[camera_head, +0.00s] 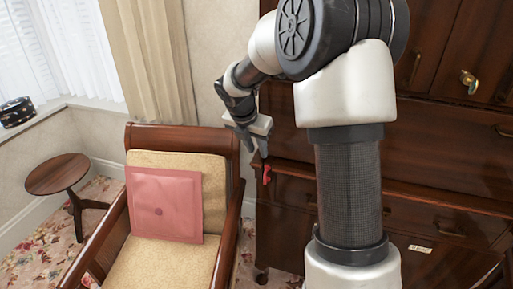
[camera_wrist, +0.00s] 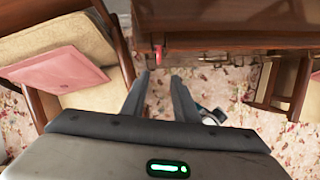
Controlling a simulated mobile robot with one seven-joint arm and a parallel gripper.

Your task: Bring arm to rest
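My arm reaches up and forward in the head view, bent at the elbow. My gripper (camera_head: 264,158) hangs at its end, pointing down, between the armchair and the wooden cabinet. In the wrist view my gripper (camera_wrist: 159,75) has its two fingers apart, with patterned floor showing between them and nothing held. A small red thing (camera_head: 267,174) shows just below the fingertips in the head view. In the wrist view the red thing (camera_wrist: 157,52) lies beyond the fingers, against the cabinet's edge; I cannot tell what it is.
A wooden armchair (camera_head: 165,262) with a pink cushion (camera_head: 164,205) stands left of my gripper. The dark wooden cabinet (camera_head: 450,150) stands behind and right of my arm. A small round table (camera_head: 57,174) is at far left. A black box (camera_head: 16,111) sits on the windowsill.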

